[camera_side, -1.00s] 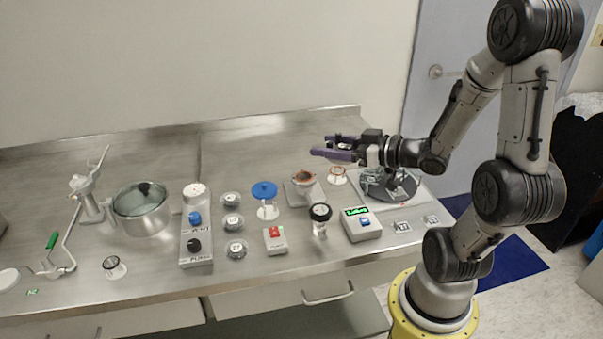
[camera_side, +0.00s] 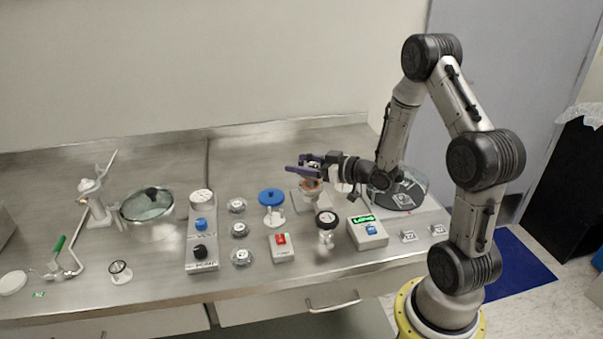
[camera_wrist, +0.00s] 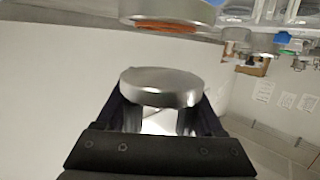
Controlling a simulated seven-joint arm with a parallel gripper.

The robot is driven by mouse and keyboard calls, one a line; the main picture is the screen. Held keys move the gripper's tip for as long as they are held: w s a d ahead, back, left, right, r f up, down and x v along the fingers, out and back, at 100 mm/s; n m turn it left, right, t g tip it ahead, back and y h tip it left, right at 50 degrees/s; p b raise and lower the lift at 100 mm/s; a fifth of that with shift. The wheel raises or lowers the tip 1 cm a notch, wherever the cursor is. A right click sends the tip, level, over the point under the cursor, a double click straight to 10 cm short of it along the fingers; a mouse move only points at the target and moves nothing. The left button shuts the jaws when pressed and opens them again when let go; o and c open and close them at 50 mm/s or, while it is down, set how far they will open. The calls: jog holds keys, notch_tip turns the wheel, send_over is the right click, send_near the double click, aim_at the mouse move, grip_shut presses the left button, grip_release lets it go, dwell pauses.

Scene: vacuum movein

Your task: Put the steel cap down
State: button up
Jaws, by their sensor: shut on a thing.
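My gripper (camera_side: 301,169) reaches in from the right over the bench, low above a small cup with orange-brown contents (camera_side: 312,185). In the wrist view my gripper (camera_wrist: 160,112) is shut on the steel cap (camera_wrist: 162,86), a shiny round disc between the two fingers. In the side view the cap is mostly hidden by the dark purple fingers. A round metal piece with an orange patch (camera_wrist: 166,27) shows past the cap, apart from it in the picture. I cannot tell whether the cap touches the cup.
Close by are a blue-topped stand (camera_side: 271,197), a black-topped clear jar (camera_side: 326,228), a box with a green display (camera_side: 367,232) and a red-button box (camera_side: 282,247). The back strip of the bench is clear.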

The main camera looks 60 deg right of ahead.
aim_at(302, 181)
jog(key=shift+w+d+f, duration=0.1)
jog(key=shift+w+f, duration=0.05)
jog(key=shift+f, duration=0.6)
jog(key=shift+w+f, duration=0.1)
jog(key=shift+f, duration=0.65)
jog(key=shift+f, duration=0.4)
jog(key=shift+f, duration=0.15)
grip_shut()
jog(key=o, duration=1.5)
grip_release()
jog(key=shift+s+f, duration=0.1)
jog(key=shift+f, duration=0.1)
jog(key=shift+r, duration=0.2)
